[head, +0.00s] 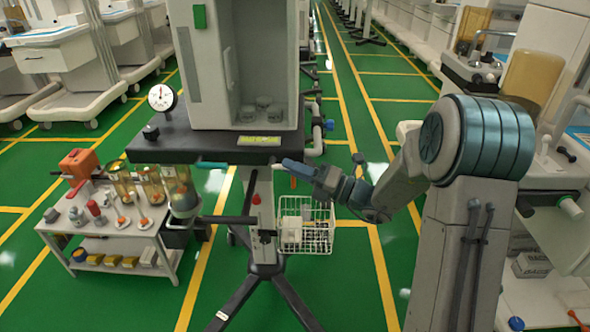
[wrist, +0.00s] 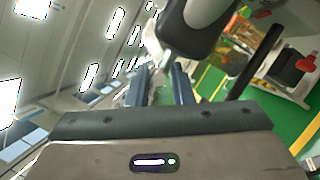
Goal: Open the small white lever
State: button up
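The anaesthesia cart (head: 245,70) stands ahead, a tall white unit on a dark tabletop (head: 185,148). My gripper (head: 283,164) is at the tabletop's front right edge, reaching in from the right. In the wrist view its two blue fingers (wrist: 160,72) stand apart, with a gap between them. A small pale piece (wrist: 169,54) under a dark rounded part shows just beyond the fingertips. It may be the white lever, but I cannot tell for sure, nor whether the fingers touch it. In the head view my gripper hides that spot.
A wire basket (head: 305,235) hangs below my gripper. A dark horizontal bar (head: 225,219) and splayed base legs are lower down. A low trolley (head: 110,225) with flasks and an orange box stands left. Another cart (head: 545,190) is close on the right.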

jog(key=shift+c, duration=0.3)
grip_shut()
jog(key=shift+r+p, duration=0.2)
jog(key=shift+p, duration=0.15)
